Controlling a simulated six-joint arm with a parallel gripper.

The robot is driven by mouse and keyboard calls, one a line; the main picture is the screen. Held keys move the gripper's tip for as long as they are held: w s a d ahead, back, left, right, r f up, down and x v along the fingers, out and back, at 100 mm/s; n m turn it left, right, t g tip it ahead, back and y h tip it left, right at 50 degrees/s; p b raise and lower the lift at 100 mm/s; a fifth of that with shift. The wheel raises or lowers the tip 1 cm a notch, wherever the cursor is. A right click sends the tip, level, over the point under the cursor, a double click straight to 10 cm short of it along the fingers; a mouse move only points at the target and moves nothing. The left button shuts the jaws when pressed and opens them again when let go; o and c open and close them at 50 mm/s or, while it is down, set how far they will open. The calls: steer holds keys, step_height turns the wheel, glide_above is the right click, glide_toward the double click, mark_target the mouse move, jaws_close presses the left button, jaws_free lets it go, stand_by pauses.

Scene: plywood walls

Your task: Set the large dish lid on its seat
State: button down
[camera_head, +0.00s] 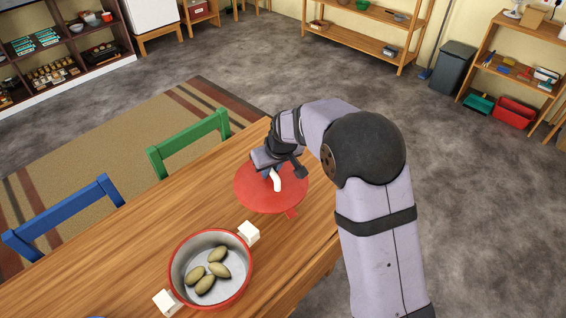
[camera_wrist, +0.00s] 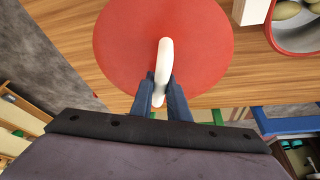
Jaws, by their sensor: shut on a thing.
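The large dish lid (camera_head: 262,198) is a round red disc with a white curved handle (camera_head: 277,181). It is over the far right end of the table, and I cannot tell whether it touches the wood. My gripper (camera_head: 270,172) is shut on the handle. In the wrist view the lid (camera_wrist: 150,30) fills the upper middle, and the fingers (camera_wrist: 163,90) close on its white handle (camera_wrist: 163,65). The dish (camera_head: 172,262) is a round pot with a red rim and white handles, uncovered, left of and nearer than the lid. Several greenish-brown oval pieces (camera_head: 213,270) lie inside it.
The wooden table (camera_head: 140,240) has clear room left of the dish. A green chair (camera_head: 190,143) and a blue chair (camera_head: 65,215) stand along its far side. In the wrist view, part of the dish (camera_wrist: 282,38) shows at the upper right, beside the lid.

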mark_target(245, 192)
steer(key=s+a+n+p, duration=0.1)
steer(key=a+n, duration=0.1)
steer(key=s+a+r+n+g+y+p, duration=0.1)
steer(key=s+a+n, duration=0.1)
steer(key=n, duration=0.1)
steer(key=s+a+n+g+y+p, duration=0.1)
steer(key=s+a+n, duration=0.1)
steer(key=a+n, duration=0.1)
steer(key=shift+a+r, duration=0.1)
steer(key=shift+r, duration=0.3)
steer(key=s+a+r+n+g+h+p, duration=0.1)
steer(key=s+a+n+g+h+p, duration=0.1)
steer(key=s+n, duration=0.7)
steer(key=s+a+n+g+h+p, duration=0.1)
steer(key=s+a+n+g+p, duration=0.3)
steer(key=s+n, duration=0.6)
steer(key=a+n+p, duration=0.1)
steer(key=a+n, duration=0.1)
steer(key=n, duration=0.1)
steer(key=shift+s+a+r+g+h, duration=0.15)
steer(key=shift+a+r+g+h, duration=0.15)
steer(key=shift+r+h, duration=0.1)
steer(key=shift+f, duration=0.1)
steer(key=shift+f+b, duration=0.95)
steer(key=shift+f, duration=0.8)
steer(key=shift+d+f+b, duration=0.1)
steer(key=shift+f+b, duration=0.25)
steer(key=shift+b, duration=0.25)
steer(key=shift+f+b, duration=0.65)
steer(key=shift+f, duration=0.15)
